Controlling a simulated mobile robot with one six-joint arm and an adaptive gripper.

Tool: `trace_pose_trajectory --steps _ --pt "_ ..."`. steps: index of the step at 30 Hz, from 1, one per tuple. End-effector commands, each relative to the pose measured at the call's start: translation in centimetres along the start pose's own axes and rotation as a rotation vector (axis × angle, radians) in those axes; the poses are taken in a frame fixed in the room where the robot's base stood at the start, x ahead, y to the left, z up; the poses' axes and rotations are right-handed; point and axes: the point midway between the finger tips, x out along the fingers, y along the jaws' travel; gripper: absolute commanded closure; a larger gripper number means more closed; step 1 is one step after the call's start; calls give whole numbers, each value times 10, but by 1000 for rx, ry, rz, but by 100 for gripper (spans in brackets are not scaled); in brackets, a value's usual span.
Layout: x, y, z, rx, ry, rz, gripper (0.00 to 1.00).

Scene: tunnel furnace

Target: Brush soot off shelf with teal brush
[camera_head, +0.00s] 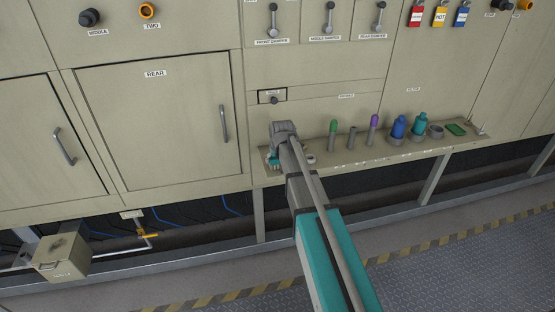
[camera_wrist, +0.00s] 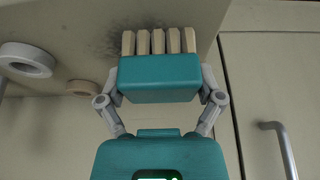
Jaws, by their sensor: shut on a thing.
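The teal brush (camera_wrist: 160,80), a block with pale bristles, is between the fingers of my gripper (camera_wrist: 160,86) in the wrist view. My gripper is shut on it. The bristles are over a dark soot smudge (camera_wrist: 103,42) on the beige shelf (camera_wrist: 65,35); contact cannot be told for sure. Part of the soot is hidden behind the brush. In the head view my gripper (camera_head: 272,158) is at the left end of the long shelf (camera_head: 326,158), with a bit of teal showing under it. The soot cannot be made out there.
Along the shelf stand a green-topped item (camera_head: 333,127), a purple-topped one (camera_head: 374,121), a blue bottle (camera_head: 399,127), a teal bottle (camera_head: 420,123) and a green flat piece (camera_head: 456,129). A pale ring (camera_wrist: 26,60) is left of the brush. A door handle (camera_head: 224,123) projects left of the shelf.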

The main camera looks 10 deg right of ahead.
Motion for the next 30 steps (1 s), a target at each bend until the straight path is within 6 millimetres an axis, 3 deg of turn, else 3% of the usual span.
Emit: trace_pose_trajectory --steps 18,30 --pt "-2 -33 0 -1 -1 0 53" --pt "-2 -34 -1 0 0 0 53"
